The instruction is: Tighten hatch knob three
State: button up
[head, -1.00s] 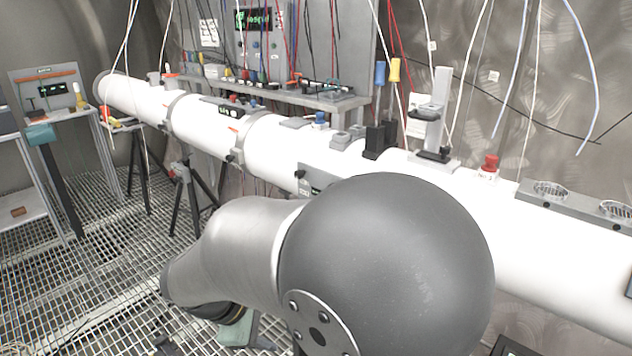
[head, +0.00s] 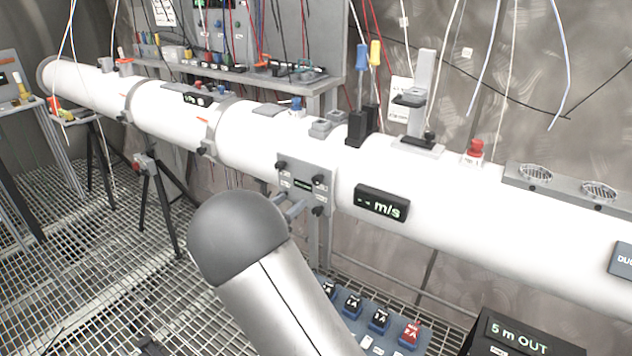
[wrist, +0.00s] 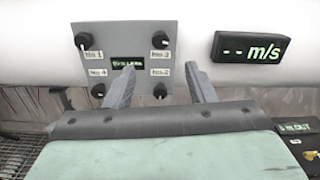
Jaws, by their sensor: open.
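The hatch (wrist: 145,77) is a grey square plate on the white duct, with a black knob near each corner and a small lit display in the middle. My gripper (wrist: 160,68) is open and empty. Its fingers point at the hatch, the left one over the plate's lower middle and the right one just past its right edge.
An m/s display (head: 381,203) is mounted right of the hatch. A blue switch box (head: 340,312) and a "5 m OUT" box (head: 520,335) stand below the duct.

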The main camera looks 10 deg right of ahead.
aim_at(315, 182)
jog(key=p+x, duration=0.2)
jog(key=x, duration=0.9)
jog(key=shift+f, duration=0.1)
jog(key=c, duration=1)
